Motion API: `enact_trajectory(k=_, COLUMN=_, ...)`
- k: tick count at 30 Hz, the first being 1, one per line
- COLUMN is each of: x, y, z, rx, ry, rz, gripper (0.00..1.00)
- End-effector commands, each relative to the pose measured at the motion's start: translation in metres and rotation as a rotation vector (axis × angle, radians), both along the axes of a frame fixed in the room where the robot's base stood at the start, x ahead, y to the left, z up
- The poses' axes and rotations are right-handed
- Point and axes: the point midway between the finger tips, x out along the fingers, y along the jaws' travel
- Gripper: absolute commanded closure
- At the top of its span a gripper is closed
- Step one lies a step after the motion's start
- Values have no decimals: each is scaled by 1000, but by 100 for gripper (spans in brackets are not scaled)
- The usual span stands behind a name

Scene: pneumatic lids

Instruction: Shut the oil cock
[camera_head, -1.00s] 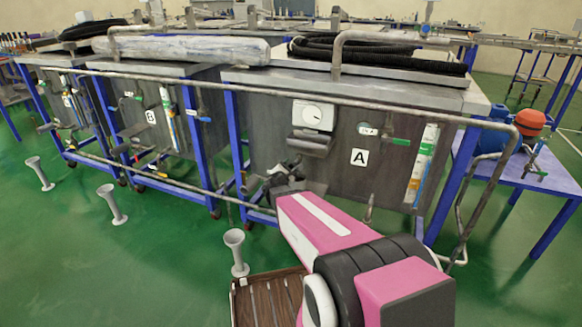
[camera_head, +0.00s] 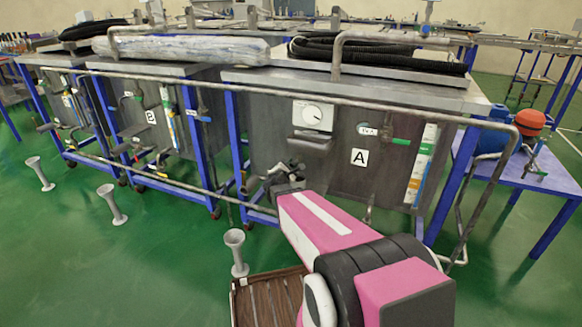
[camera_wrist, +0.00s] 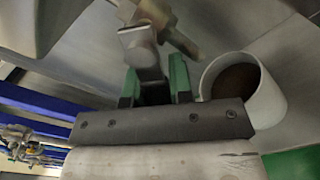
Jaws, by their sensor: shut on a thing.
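In the wrist view, the green fingers of my gripper (camera_wrist: 156,88) are closed around a grey lever-like handle (camera_wrist: 138,42), apparently the oil cock's. A brass-coloured fitting (camera_wrist: 172,30) shows behind and above it. In the head view, my gripper (camera_head: 283,178) is at the lower left of the grey panel marked A, by a small dark fitting (camera_head: 292,166). My wrist hides part of it, so the handle's angle is unclear there.
A white round cup or pipe mouth (camera_wrist: 262,98) with a brown inside is close to the right finger. A long pipe rail (camera_head: 260,97) crosses in front of the panels. A grey floor post (camera_head: 236,250) stands left of my arm.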

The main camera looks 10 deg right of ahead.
Motion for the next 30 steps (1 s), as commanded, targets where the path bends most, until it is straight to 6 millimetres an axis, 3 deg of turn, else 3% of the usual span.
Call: enact_trajectory(k=30, x=9, y=13, z=33, rx=617, ry=-450, rz=0, gripper=100)
